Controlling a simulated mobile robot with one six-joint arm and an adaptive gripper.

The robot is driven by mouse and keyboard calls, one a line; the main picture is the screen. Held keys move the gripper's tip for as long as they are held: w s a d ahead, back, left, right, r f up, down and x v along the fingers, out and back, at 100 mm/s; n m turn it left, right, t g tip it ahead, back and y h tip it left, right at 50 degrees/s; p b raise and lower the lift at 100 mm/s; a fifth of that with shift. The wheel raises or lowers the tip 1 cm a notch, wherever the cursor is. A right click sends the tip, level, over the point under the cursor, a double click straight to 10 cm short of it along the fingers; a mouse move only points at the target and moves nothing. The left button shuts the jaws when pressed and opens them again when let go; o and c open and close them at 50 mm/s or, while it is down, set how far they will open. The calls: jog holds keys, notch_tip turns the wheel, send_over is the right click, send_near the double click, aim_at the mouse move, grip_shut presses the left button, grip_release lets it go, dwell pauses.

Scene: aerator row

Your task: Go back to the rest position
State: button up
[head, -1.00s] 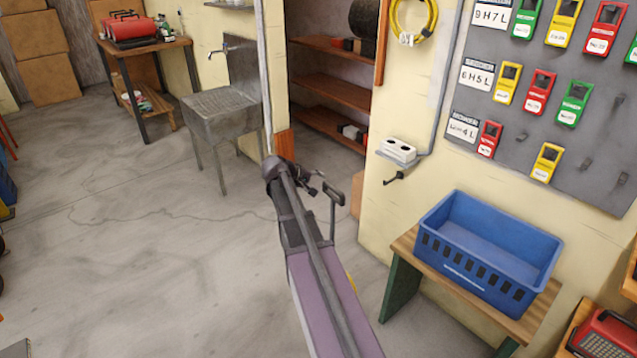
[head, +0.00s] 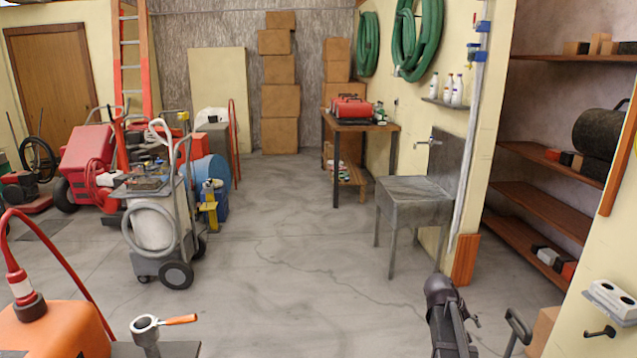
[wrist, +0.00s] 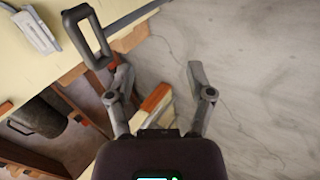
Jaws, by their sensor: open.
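My gripper (wrist: 155,70) is open in the wrist view, its two grey fingers spread apart with pale concrete floor and a strip of wall edge between them. Nothing shows between the fingers. A dark loop-shaped handle (wrist: 85,36) is beside the left finger; I cannot tell whether it touches. In the head view my dark arm (head: 445,310) reaches up from the lower edge, right of the middle, and the fingers are not clear there. The loop handle (head: 518,326) shows just right of it.
A steel sink (head: 415,200) stands on legs beyond the arm. A wooden shelf unit (head: 545,206) is in the recess at right, with a wall holder (head: 612,300) nearer. A wheeled cart (head: 155,215) and an orange container (head: 55,328) are at left. Middle floor is open.

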jog(key=s+a+f+y, duration=0.1)
jog(key=s+a+y, duration=0.1)
jog(key=s+a, duration=0.45)
jog(key=s+a+f+y, duration=0.1)
jog(key=s+a+y, duration=0.2)
jog(key=a, duration=0.7)
jog(key=s+a+f+y, duration=0.2)
jog(key=s+a, duration=0.2)
jog(key=a, duration=0.4)
notch_tip(320, 180, up, 16)
jog(key=p, duration=1.5)
jog(key=shift+g, duration=0.3)
jog(key=shift+a+f, duration=0.1)
jog(key=shift+c, duration=0.8)
